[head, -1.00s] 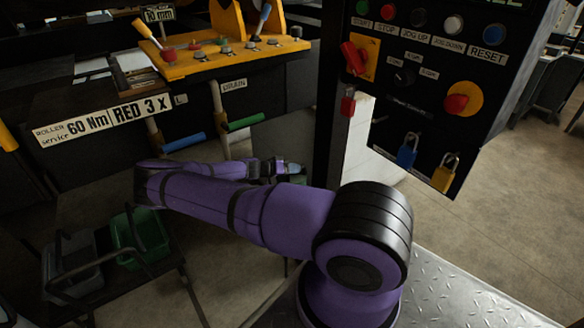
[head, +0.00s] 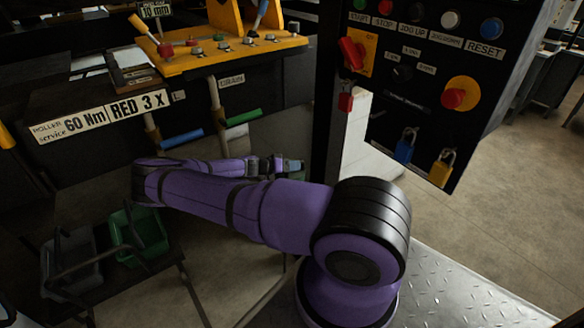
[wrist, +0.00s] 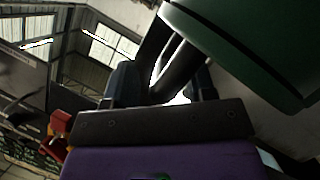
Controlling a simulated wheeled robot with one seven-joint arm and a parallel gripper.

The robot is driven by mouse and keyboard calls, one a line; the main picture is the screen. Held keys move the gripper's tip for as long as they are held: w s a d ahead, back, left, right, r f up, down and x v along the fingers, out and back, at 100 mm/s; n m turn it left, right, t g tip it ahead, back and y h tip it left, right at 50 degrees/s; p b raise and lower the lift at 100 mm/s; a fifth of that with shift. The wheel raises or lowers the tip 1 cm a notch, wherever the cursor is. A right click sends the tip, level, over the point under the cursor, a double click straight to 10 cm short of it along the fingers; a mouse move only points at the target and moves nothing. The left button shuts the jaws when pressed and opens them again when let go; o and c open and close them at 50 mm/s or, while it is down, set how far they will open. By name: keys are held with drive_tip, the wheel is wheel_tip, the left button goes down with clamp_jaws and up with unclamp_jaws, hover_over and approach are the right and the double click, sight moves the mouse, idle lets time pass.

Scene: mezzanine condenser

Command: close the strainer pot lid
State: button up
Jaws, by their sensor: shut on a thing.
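A large dark green rounded body (wrist: 255,45) fills the upper right of the wrist view. It looks like part of the strainer pot, but I cannot tell whether it is the pot or its lid. A dark curved bar (wrist: 172,68), like a handle, rises between my fingers toward the green body. My gripper (wrist: 163,88) is shut on this dark bar. In the head view my gripper (head: 287,166) is small, at the far end of my purple arm beside the dark post. What it holds is too small to make out there, and the lid's angle cannot be read.
A black control panel (head: 425,110) with buttons and padlocks hangs close on the right. A yellow shelf (head: 215,58) with levers stands behind. Green (head: 138,235) and grey (head: 70,258) bins sit at lower left. Open floor (head: 510,190) lies to the right.

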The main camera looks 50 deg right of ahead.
drive_tip(key=v, duration=1)
drive_tip(key=shift+w+a, duration=0.15)
drive_tip(key=shift+a, duration=0.15)
